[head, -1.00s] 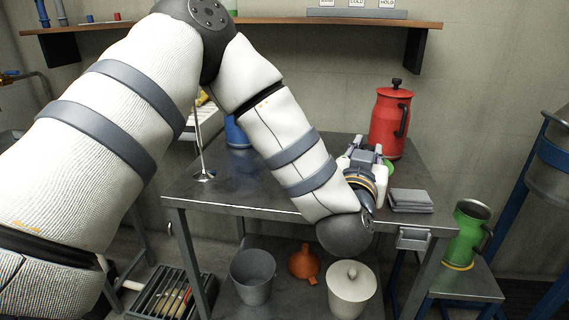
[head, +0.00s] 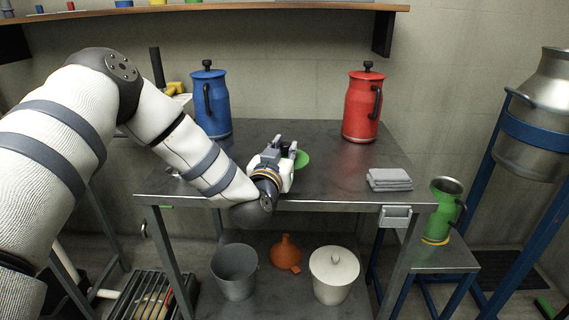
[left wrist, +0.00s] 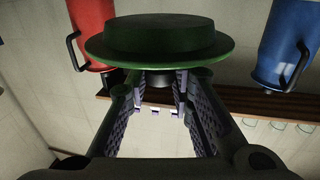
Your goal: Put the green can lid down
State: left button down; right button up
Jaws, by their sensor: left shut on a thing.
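The green can lid (head: 302,159) shows at the tips of my left gripper (head: 284,148), over the middle of the metal table (head: 330,180). In the left wrist view the lid (left wrist: 160,38) is a round disc with a raised middle. My left gripper (left wrist: 161,82) is shut on its dark knob. I cannot tell how high the lid is above the tabletop. The green can (head: 441,211) stands open-topped on a low stand at the right. My right gripper is not in view.
A blue can (head: 210,103) and a red can (head: 362,106), both lidded, stand at the back of the table. Folded grey cloths (head: 389,179) lie at its right front. The tabletop between lid and cloths is clear. A grey bucket (head: 234,272) is below.

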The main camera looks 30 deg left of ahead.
pick_arm(q)
jog(key=shift+a+f+b, duration=0.15)
jog(key=shift+f+b, duration=0.05)
jog(key=shift+f, duration=0.75)
jog(key=shift+a+f+b, duration=0.1)
jog(key=shift+f+b, duration=0.1)
jog(key=shift+f, duration=0.75)
jog(key=c, duration=1.4)
grip_release()
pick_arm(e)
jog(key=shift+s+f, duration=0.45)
